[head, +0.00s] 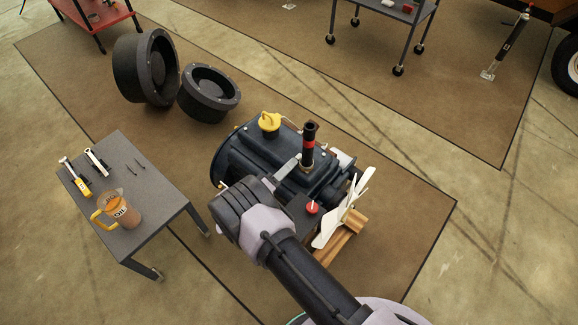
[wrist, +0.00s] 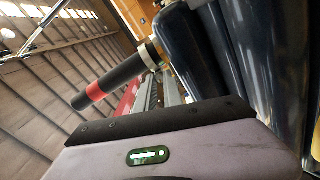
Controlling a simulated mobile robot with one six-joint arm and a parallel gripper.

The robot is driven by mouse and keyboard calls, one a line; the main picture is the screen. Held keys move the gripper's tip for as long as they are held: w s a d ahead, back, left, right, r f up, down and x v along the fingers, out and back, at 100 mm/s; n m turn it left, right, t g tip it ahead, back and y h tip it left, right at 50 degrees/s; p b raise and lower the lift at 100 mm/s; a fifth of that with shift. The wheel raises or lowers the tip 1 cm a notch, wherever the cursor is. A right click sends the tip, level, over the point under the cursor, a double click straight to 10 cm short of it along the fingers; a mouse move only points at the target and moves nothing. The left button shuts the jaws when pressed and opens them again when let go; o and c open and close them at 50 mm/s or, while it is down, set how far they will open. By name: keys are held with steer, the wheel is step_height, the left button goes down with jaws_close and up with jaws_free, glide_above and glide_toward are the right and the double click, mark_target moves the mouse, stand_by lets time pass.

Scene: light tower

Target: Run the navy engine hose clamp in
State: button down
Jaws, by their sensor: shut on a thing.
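The navy engine (head: 265,155) lies in the middle of the mat in the head view. A black hose with a red band (head: 310,133) stands up from its top; the hose also shows in the wrist view (wrist: 118,78). A pale metal hose clamp (head: 306,165) circles the hose's foot, and it shows in the wrist view (wrist: 149,54). My gripper (head: 297,161) reaches in from the left of the hose, its narrow end at the clamp. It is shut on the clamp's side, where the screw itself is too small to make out. My wrist partly hides the engine's near side.
A grey table (head: 150,212) at left holds an oil jug (head: 119,209) and tools. Two dark round parts (head: 146,68) lie behind.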

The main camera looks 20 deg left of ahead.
steer(key=c, duration=1.7)
jaws_free()
steer(key=shift+s, duration=0.1)
steer(key=shift+c, duration=0.2)
steer(key=p+v, duration=0.3)
steer(key=v, duration=1.4)
steer(key=shift+s, duration=0.2)
steer(key=shift+a+f, duration=0.1)
